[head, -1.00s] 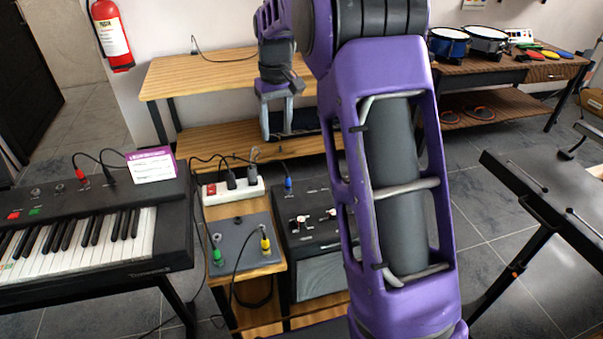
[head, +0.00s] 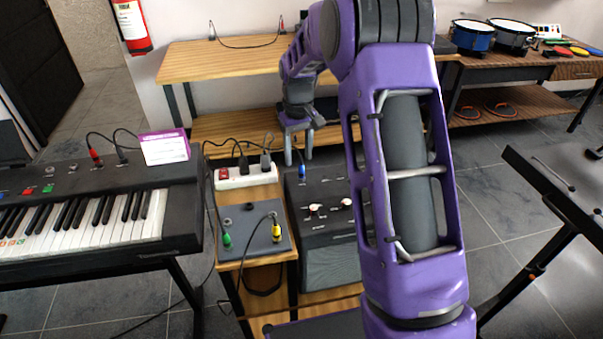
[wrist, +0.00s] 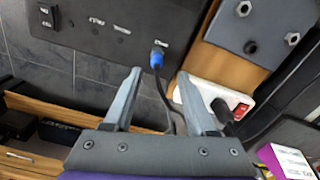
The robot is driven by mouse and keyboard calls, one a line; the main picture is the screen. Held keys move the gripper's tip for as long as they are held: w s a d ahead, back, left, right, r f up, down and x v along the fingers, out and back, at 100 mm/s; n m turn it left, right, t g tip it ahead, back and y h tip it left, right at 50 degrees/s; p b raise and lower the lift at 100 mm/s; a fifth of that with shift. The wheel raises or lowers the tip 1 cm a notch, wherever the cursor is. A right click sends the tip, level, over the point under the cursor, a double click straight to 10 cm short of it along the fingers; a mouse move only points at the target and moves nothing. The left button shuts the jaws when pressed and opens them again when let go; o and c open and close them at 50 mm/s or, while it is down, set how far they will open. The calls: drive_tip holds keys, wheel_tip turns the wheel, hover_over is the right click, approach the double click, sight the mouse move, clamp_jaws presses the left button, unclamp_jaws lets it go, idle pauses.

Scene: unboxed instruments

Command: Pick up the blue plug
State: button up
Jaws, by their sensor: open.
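The blue plug (head: 301,171) stands at the back left corner of the top of a black amplifier-like box (head: 330,228). In the wrist view the blue plug (wrist: 157,58) sits at the box's edge with a dark cable running from it. My gripper (head: 298,158) is open and empty, close to the plug in the head view. In the wrist view my gripper (wrist: 160,78) has its two fingers apart, with the plug showing between and just beyond the tips. I cannot tell the exact height of the fingers above the plug.
A white power strip (head: 246,176) with black plugs lies just left of the box. A grey panel (head: 250,238) holds a green plug (head: 227,240) and a yellow plug (head: 277,232). A keyboard (head: 90,215) stands at left, a wooden shelf (head: 225,60) behind.

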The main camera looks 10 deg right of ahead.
sight(301, 167)
drive_tip(key=f, duration=0.5)
drive_tip(key=shift+s+d+b, duration=0.2)
drive_tip(key=shift+d+b, duration=0.15)
drive_tip(key=shift+b, duration=0.05)
clamp_jaws()
